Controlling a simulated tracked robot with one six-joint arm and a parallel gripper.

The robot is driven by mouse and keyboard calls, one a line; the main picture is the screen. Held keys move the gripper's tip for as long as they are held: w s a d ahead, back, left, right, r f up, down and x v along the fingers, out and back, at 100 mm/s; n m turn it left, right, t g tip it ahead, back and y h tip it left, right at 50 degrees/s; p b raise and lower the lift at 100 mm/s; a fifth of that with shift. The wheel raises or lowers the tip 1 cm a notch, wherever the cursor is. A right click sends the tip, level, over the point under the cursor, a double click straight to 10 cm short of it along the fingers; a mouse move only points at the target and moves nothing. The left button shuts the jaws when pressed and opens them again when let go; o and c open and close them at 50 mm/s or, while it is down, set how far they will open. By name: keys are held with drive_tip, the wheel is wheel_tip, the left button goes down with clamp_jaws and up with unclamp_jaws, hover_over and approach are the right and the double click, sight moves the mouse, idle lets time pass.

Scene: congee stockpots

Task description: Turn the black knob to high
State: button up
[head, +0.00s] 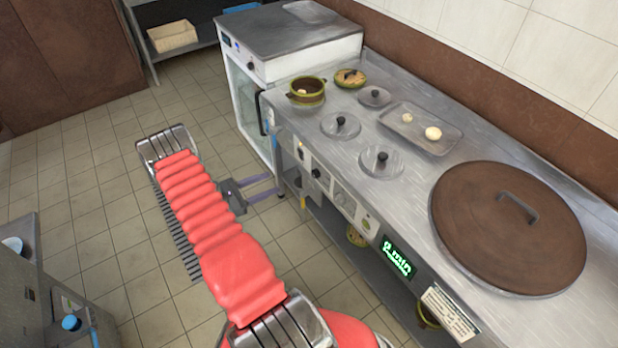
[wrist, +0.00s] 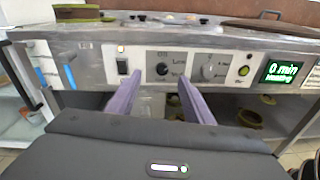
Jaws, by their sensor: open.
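The black knob (wrist: 162,69) is a small round dial on the metal front panel of the counter (wrist: 140,51). In the wrist view it lies between and beyond my two purple fingers. It also shows in the head view (head: 316,173), to the right of the fingertips. Small lettering sits beside it; the pointer's setting is too small to read. My gripper (wrist: 156,84) is open and empty, its fingers apart on either side of the knob's line. In the head view my gripper (head: 279,184) reaches toward the panel, with a visible gap to the knob.
A green display (head: 398,257) reads "0 min". A brown-lidded stockpot (head: 480,235) and a small pot (head: 306,92) are on the counter. Tiled floor is open behind my arm.

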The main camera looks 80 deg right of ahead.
sight(313, 175)
drive_tip(key=s+d+f+n+h, duration=0.1)
drive_tip(key=s+f, duration=0.2)
drive_tip(key=f, duration=0.3)
drive_tip(key=shift+s+n, duration=0.15)
drive_tip(key=shift+n, duration=0.25)
drive_tip(key=shift+d+r, duration=0.1)
drive_tip(key=x, duration=1.3)
drive_tip(key=shift+s+d, duration=0.2)
drive_tip(key=shift+d, duration=0.1)
drive_tip(key=shift+c, duration=0.5)
drive_tip(key=c, duration=0.9)
drive_tip(key=shift+d, duration=0.1)
drive_tip(key=shift+c, duration=0.2)
